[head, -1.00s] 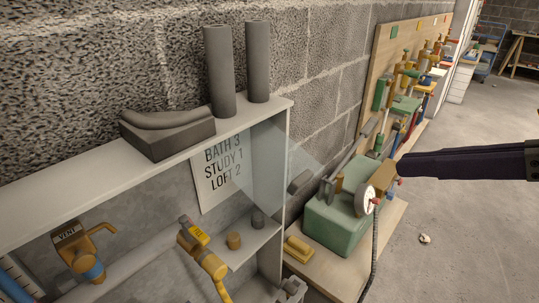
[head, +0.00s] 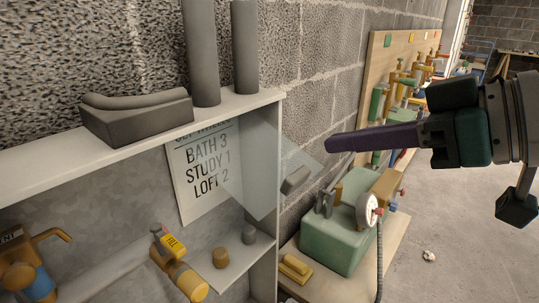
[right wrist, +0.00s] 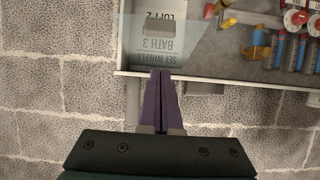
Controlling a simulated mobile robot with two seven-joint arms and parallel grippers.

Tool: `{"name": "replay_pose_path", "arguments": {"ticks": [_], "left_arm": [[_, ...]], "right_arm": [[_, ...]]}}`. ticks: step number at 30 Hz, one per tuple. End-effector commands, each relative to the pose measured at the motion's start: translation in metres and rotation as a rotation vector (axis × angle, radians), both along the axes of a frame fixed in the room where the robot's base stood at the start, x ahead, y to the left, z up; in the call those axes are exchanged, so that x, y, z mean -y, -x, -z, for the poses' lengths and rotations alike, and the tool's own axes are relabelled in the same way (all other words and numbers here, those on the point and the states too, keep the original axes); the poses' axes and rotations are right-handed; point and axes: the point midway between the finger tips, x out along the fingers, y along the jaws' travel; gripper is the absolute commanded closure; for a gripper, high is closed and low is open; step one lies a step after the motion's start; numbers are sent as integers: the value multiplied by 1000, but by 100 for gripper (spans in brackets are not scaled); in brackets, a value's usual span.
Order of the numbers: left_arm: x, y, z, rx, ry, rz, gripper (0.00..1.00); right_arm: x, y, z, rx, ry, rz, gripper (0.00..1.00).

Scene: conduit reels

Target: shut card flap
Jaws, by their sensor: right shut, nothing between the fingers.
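The clear card flap (head: 250,165) stands swung out from the grey cabinet's right side, with a dark grey block handle (head: 296,180) at its outer edge. The printed card (head: 205,175) reading BATH 3, STUDY 1, LOFT 2 is on the cabinet's back wall, partly seen through the flap. In the right wrist view the clear flap (right wrist: 190,30) and its handle (right wrist: 158,25) lie beyond the fingertips. My right gripper (head: 332,143) is shut and empty, to the right of the flap, apparently not touching it. Its purple fingers (right wrist: 161,74) point at the cabinet edge. My left gripper is not in view.
The cabinet's top shelf (head: 50,147) holds a dark curved block (head: 138,117) and two grey cylinders. Inside are yellow valves (head: 178,268) and small knobs. A green gauge unit (head: 335,235) stands on a bench below my right arm. The block wall is behind.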

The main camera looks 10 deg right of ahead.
Motion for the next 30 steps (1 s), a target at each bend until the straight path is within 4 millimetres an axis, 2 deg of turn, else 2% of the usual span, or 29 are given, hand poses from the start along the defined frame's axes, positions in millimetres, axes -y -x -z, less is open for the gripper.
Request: {"name": "replay_pose_path", "arguments": {"ticks": [4, 6, 12, 26, 30], "left_arm": [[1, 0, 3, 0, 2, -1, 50], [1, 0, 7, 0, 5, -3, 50], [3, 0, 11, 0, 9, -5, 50], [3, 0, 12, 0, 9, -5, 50], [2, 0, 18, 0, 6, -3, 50]], "right_arm": [[-18, -22, 11, 2, -6, -1, 100], [-20, -24, 25, -3, -2, -1, 100], [-24, -30, 45, 0, 0, -1, 100], [-25, -31, 49, 1, 0, 0, 100], [-28, -31, 55, 19, -15, 0, 100]]}}
